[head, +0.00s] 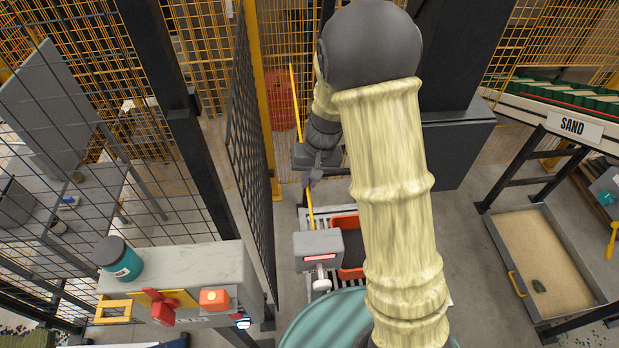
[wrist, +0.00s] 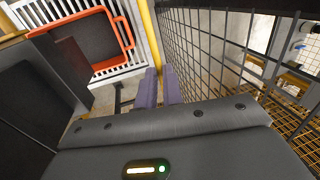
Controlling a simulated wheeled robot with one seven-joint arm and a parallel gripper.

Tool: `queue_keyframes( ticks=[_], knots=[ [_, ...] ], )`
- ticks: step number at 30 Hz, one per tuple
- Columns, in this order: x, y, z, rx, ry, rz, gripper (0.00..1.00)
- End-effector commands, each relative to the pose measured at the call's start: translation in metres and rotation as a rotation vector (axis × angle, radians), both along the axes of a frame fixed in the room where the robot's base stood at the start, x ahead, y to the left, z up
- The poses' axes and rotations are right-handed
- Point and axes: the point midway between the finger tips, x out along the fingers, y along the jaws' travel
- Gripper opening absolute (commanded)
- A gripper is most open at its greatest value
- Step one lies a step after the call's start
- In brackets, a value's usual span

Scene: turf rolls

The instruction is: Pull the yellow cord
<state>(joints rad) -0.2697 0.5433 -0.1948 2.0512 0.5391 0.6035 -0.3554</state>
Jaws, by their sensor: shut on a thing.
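The yellow cord (head: 295,100) runs down in the head view, passes behind my wrist, and shows again below the fingers. My gripper (head: 311,180) is shut on the cord beyond my big arm link. The cord's lower part ends near a grey box with a red display (head: 318,250). In the wrist view the two purple fingers of my gripper (wrist: 160,82) are close together. A yellow upright strip (wrist: 148,30) shows just past their tips; I cannot tell whether it is the cord or a post. The held part is hidden by the fingers.
A dark mesh fence (head: 250,140) stands close left of my gripper. An orange-rimmed tray (head: 350,245) lies on white slats below. A bench with a teal jar (head: 118,260) is at lower left. A sand bin (head: 545,255) is at right.

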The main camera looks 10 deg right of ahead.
Motion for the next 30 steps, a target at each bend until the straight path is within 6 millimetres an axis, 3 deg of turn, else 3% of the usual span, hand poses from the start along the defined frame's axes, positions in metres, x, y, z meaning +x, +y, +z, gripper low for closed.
queue_keyframes(
  ticks=[1,3,5,17,23,30],
  knots=[
    [-0.001,0.0,-0.001,-0.001,0.002,0.0,0.0],
    [-0.001,0.0,-0.001,-0.001,0.002,0.0,0.2],
    [-0.001,0.0,-0.001,-0.001,0.002,-0.001,0.31],
    [0.0,-0.001,0.005,0.0,-0.001,0.0,0.31],
    [0.001,-0.007,0.031,0.0,-0.005,-0.001,0.31],
    [0.001,-0.016,0.078,0.001,-0.005,-0.001,0.31]
  ],
)
